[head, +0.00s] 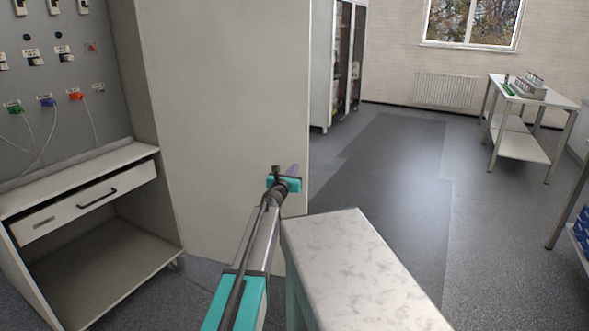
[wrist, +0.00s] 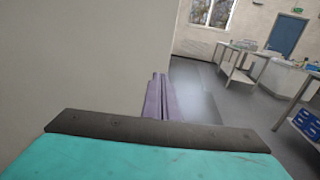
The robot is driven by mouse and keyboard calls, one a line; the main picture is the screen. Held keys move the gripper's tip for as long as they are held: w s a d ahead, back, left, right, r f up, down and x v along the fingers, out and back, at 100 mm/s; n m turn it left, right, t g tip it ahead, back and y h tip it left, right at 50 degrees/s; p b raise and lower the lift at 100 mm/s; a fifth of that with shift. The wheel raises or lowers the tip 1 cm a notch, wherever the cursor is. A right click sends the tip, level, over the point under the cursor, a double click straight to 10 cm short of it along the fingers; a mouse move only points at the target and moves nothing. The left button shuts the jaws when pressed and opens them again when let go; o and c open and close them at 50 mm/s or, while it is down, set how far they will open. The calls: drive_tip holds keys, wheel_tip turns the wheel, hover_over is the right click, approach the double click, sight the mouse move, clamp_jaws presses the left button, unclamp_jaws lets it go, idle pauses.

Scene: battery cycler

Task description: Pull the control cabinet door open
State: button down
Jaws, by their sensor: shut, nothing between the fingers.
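A tall plain pale panel (head: 225,100) stands beside the open-fronted cabinet (head: 152,95) on the left; it looks like the cabinet door swung open, though its hinge is not clear. It also fills the left of the wrist view (wrist: 90,60). No handle shows on its visible face. My gripper (head: 293,170) is in front of this panel near its right edge in the head view. In the wrist view, its purple fingers (wrist: 158,92) are together and empty, close to the panel's edge. I cannot tell whether they touch it.
The cabinet holds breakers, coloured plugs with cables, and a drawer (head: 85,203). A glass-fronted cupboard (head: 340,65) stands behind the panel. A steel table (head: 535,92) is at the far right. Grey floor (head: 390,170) is clear between them.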

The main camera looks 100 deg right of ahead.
drive_tip(key=shift+v, duration=1.8)
